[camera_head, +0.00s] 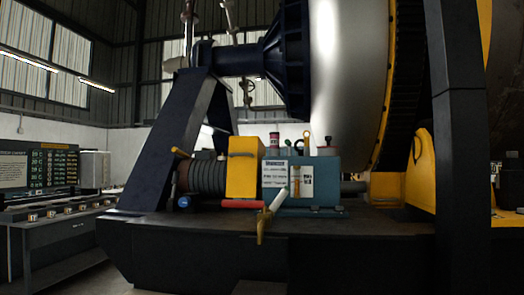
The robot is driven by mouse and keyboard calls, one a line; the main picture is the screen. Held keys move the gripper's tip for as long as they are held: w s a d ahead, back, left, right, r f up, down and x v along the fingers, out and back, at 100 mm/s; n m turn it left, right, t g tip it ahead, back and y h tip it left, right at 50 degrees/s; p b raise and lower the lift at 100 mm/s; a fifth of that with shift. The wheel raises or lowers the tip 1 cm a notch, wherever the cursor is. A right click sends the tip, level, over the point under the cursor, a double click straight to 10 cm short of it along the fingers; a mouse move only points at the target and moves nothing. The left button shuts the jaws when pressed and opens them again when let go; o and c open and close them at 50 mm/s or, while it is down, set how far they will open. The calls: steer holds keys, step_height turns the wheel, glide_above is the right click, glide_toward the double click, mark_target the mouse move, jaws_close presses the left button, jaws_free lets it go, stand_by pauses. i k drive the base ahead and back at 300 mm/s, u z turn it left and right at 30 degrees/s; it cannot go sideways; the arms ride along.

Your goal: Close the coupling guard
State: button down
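A yellow boxy cover (243,168), which looks like the coupling guard, stands on the dark machine base in the middle of the view. It sits between a dark ribbed cylinder, like a motor (206,177), and a teal housing (322,178). I cannot tell from here whether the guard is open or shut, or how it is hinged. My gripper is not in view.
The dark base (180,232) forms a high front edge. A yellow lever (262,228) with a pale cylindrical part sticks out in front of it. A dark upright post (457,150) stands at right. A grey bench (62,225) and display panel (40,168) stand left.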

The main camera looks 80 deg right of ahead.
mark_target(246, 169)
steer(key=z, duration=1.3)
